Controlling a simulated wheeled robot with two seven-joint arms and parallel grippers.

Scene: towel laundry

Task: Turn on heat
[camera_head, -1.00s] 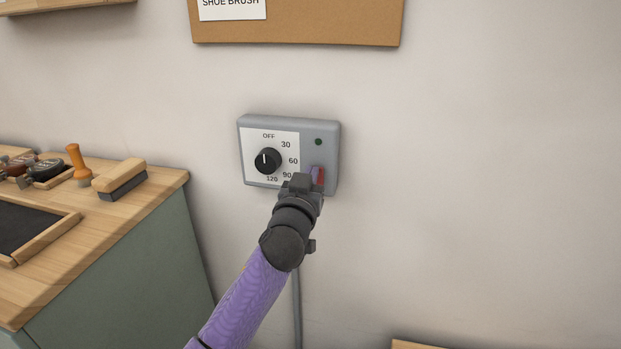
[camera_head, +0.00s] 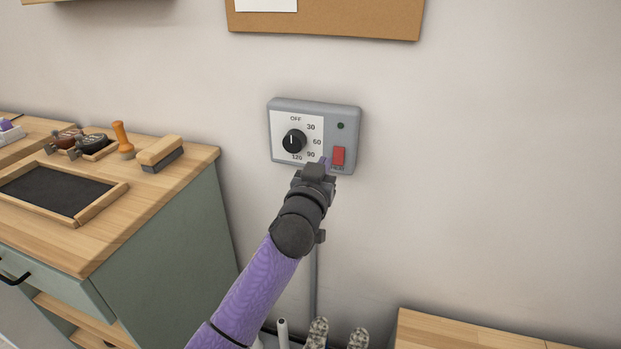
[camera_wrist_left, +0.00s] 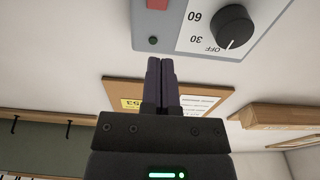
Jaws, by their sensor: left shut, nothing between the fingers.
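A grey control box (camera_head: 353,110) is mounted on the wall. It has a black dial (camera_head: 293,141) on a white scale marked OFF, 30, 60, 90 and 120, a red rocker switch (camera_head: 338,156) labelled HEAT and a small dark green light (camera_head: 341,126). My left gripper (camera_head: 325,162) is shut and empty, just left of and below the red switch, close to the box. In the left wrist view, the shut fingers (camera_wrist_left: 161,62) show in front of the box's edge, with the red switch (camera_wrist_left: 157,3) cut off at the top. My right gripper is not in view.
A wooden-topped cabinet (camera_head: 190,172) on the left carries brushes (camera_head: 160,152) and a framed dark tray (camera_head: 60,192). A cork board (camera_head: 330,22) hangs above the box. A wooden surface (camera_head: 440,330) is at lower right. The wall right of the box is bare.

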